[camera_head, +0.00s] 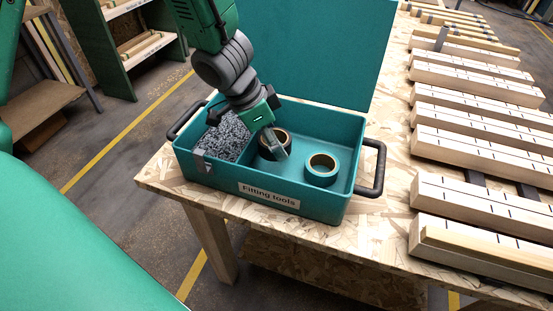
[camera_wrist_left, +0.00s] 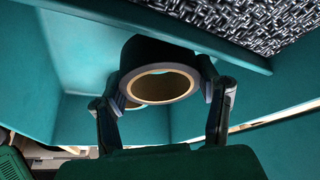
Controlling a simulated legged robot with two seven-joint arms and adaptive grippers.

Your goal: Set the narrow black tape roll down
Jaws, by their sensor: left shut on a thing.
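The black tape roll (camera_head: 288,139), with a tan core, is in the right compartment of the teal toolbox (camera_head: 227,186) labelled "Fitting tools". My left gripper (camera_head: 274,144) reaches down into the box and is shut on this roll. In the left wrist view the black roll (camera_wrist_left: 165,50) sits between the two fingers of my left gripper (camera_wrist_left: 163,90), its round opening facing the camera. I cannot tell whether the roll touches the compartment floor. A teal tape roll (camera_head: 321,176) lies to its right, apart from it. My right gripper is not in view.
The box's left compartment holds small grey metal pieces (camera_head: 224,136), behind a divider wall. The raised teal lid (camera_head: 325,50) stands at the back. Black handles (camera_head: 375,170) stick out at both sides. Slotted wooden beams (camera_head: 480,205) lie right of the box on the chipboard table (camera_head: 350,240).

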